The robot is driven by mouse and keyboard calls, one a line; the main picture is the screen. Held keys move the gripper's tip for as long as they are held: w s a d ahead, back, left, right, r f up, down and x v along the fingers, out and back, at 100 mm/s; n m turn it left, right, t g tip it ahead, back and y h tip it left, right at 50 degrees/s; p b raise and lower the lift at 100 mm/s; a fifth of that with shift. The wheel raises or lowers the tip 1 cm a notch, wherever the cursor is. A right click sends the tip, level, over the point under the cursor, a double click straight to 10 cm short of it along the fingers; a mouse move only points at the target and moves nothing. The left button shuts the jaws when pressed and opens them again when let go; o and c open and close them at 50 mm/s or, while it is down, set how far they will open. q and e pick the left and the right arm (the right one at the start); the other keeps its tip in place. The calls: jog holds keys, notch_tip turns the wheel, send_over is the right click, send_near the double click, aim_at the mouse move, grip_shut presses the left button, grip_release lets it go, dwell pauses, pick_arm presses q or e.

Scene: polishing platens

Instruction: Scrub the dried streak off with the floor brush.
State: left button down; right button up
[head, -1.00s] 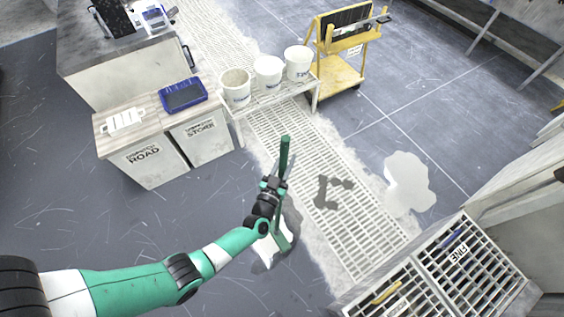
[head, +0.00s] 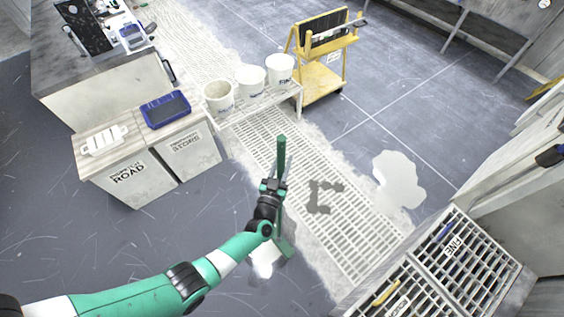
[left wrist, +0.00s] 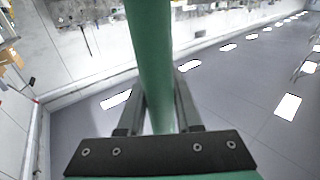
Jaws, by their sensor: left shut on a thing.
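My left gripper (head: 272,186) is shut on the green handle of the floor brush (head: 281,155). The handle stands steeply through the jaws, and the brush head (head: 285,247) is low by the floor, partly hidden behind my forearm. In the left wrist view the green handle (left wrist: 150,60) runs between the two fingers. A pale patch (head: 264,257) lies on the floor beside the brush head, partly covered by my arm. A larger whitish patch (head: 397,180) lies right of the grating. I cannot tell which patch is the dried streak. My right gripper is not in view.
Dark marks (head: 322,195) lie on the floor grating (head: 345,235). Several white buckets, including one bucket (head: 280,69), stand on a low bench. A yellow cart (head: 322,75) stands behind. Slotted racks (head: 470,265) fill the lower right. ROAD and STORE cabinets stand left.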

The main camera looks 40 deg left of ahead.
pick_arm(q)
jog(key=shift+w+d+b, duration=0.15)
jog(key=shift+w+b, duration=0.3)
jog(key=shift+w, duration=0.4)
jog(key=shift+w+d+b, duration=0.1)
jog(key=shift+w+b, duration=0.35)
jog(key=shift+w, duration=0.4)
jog(key=w+b, duration=0.2)
jog(key=w, duration=0.1)
jog(key=shift+w+d+b, duration=0.25)
jog(key=shift+d+b, duration=0.05)
jog(key=shift+d, duration=0.05)
